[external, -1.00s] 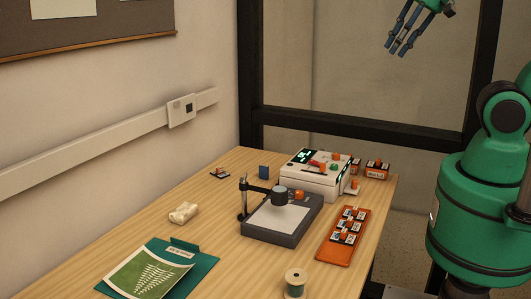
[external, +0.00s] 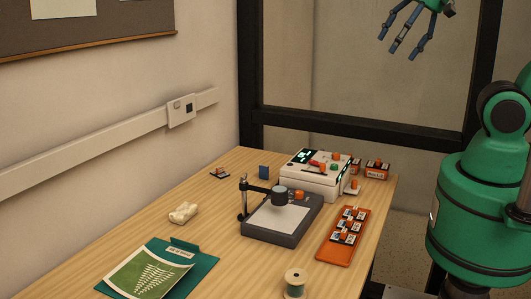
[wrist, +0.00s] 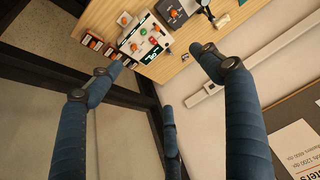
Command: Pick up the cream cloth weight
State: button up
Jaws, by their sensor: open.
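The cream cloth weight (external: 183,213) is a small, lumpy, pale bundle lying on the wooden table near the wall, left of the camera stand. My gripper (external: 402,40) is at the top right of the external view, high above the table and far from the weight. Its three blue fingers are spread open and empty. In the wrist view the spread fingers (wrist: 163,82) show with the table's far end beyond them.
A dark copy stand (external: 282,215) with an upright arm stands right of the weight. A green folder with a fern print (external: 150,275) lies in front. A white device (external: 318,178), an orange tray (external: 338,252) and a spool (external: 295,283) are further right. Bare wood surrounds the weight.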

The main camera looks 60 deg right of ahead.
jog(key=w+a+r+m+g+p, duration=0.1)
jog(key=w+a+r+m, duration=0.1)
jog(key=w, duration=0.7)
jog(key=w+a+r+m+g+p, duration=0.1)
jog(key=w+a+m, duration=0.2)
jog(key=w, duration=0.5)
jog(key=w+a+f+m+g+p, duration=0.1)
jog(key=w+a+f+m, duration=0.15)
jog(key=w, duration=0.55)
jog(key=w+a+f+m+p, duration=0.1)
jog(key=w+a+f+m, duration=0.2)
jog(key=w, duration=0.5)
jog(key=w+a+f+m+g+p, duration=0.1)
jog(key=w+a+f+m, duration=0.1)
jog(key=w+a+f, duration=0.4)
jog(key=w+a+f+m+p, duration=0.1)
jog(key=w+a+f, duration=0.4)
jog(key=f, duration=0.9)
jog(key=w+a+f+m+g+p, duration=0.1)
jog(key=w+a+f+m, duration=0.3)
jog(key=w+a+f, duration=0.2)
notch_tip(320, 180, down, 4)
jog(key=shift+w+a+f+g, duration=0.15)
jog(key=shift+w+a+g, duration=0.2)
jog(key=shift+a, duration=0.6)
